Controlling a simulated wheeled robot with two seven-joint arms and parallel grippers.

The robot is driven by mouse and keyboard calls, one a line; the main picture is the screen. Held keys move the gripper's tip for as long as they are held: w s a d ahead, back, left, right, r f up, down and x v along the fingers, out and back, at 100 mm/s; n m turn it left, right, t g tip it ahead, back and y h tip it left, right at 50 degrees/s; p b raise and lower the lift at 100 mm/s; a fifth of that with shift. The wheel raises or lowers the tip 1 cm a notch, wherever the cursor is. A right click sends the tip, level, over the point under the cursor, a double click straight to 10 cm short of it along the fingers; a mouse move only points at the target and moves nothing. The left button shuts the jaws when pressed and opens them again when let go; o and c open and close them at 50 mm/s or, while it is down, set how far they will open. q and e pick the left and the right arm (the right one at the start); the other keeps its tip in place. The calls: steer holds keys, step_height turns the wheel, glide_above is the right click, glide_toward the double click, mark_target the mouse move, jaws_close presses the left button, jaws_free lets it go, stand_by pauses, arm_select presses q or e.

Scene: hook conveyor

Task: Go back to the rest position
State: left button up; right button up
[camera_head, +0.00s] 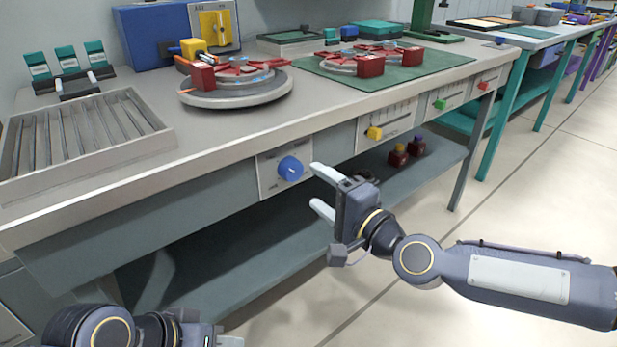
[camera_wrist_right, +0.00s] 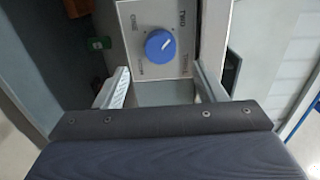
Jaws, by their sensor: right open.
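My right gripper (camera_head: 316,188) is open and empty in the head view, in front of the bench's front edge. Its two fingers point left toward a blue knob (camera_head: 290,168) on a pale panel. In the right wrist view the blue knob (camera_wrist_right: 160,46) shows beyond and between the open fingers (camera_wrist_right: 160,90), with a gap to them. My left gripper (camera_head: 228,341) is cut off at the bottom edge of the head view, low in front of the bench. Only a light finger part shows, so its opening cannot be told.
The bench (camera_head: 330,105) carries a slotted grey tray (camera_head: 150,130), a round turntable (camera_head: 240,97) with red parts, and a green mat (camera_head: 430,65). Yellow, green and red knobs sit farther along the front. A lower shelf (camera_head: 250,255) runs underneath. The floor at right is clear.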

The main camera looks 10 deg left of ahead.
steer(key=shift+s+d, duration=0.45)
steer(key=shift+d, duration=0.1)
